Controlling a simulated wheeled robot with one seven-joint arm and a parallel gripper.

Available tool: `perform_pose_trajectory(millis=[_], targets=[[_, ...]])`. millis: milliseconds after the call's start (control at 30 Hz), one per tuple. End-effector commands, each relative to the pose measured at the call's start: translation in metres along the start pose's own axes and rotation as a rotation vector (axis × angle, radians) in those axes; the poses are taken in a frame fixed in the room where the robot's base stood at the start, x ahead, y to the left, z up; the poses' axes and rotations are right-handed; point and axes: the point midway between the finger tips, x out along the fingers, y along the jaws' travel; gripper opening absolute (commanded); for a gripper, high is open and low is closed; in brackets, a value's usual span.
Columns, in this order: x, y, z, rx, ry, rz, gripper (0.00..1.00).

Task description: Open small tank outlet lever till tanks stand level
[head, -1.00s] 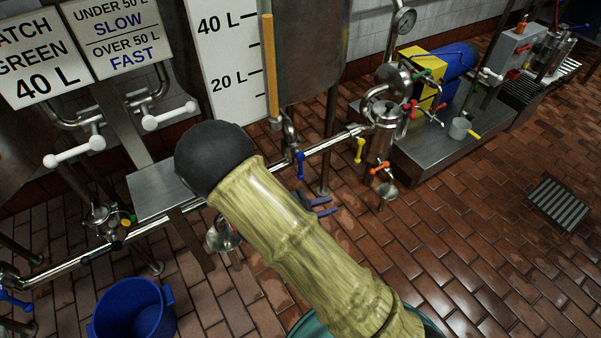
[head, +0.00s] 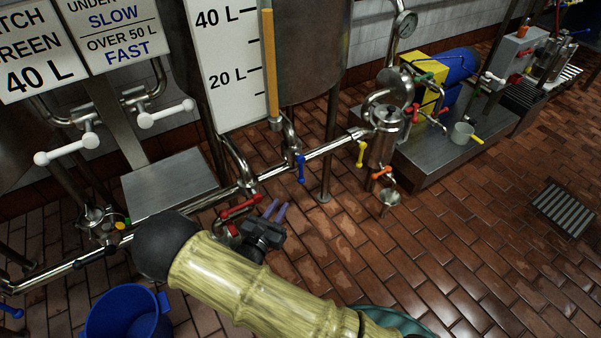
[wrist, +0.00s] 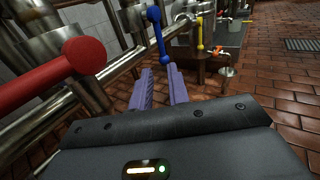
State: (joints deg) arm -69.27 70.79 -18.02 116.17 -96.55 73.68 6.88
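My gripper (head: 275,211) is open and empty, its two purple fingers apart in the wrist view (wrist: 160,88). It is beside the red lever (head: 240,207) on the pipe run, to its right in the head view. The red lever also shows large and close at the left of the wrist view (wrist: 48,76). A blue lever (head: 300,168) hangs below the steel tank (head: 310,60) with the 20 L and 40 L scale (head: 228,60). This blue lever (wrist: 157,33) is beyond the fingertips in the wrist view. No label shows which lever is the small tank outlet.
A horizontal steel pipe (head: 325,148) runs behind my gripper. A yellow lever (head: 360,153) and an orange lever (head: 382,174) are further right. A blue bucket (head: 128,315) stands at lower left. A steel box (head: 170,183) is left of the red lever. The tiled floor at right is largely clear.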

Motion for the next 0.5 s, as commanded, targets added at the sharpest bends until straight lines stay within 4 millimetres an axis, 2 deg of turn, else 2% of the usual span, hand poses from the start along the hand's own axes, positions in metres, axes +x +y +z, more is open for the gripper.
perform_pose_trajectory(millis=[500], targets=[[0.091,0.0,-0.004,0.003,-0.001,-0.002,0.17]])
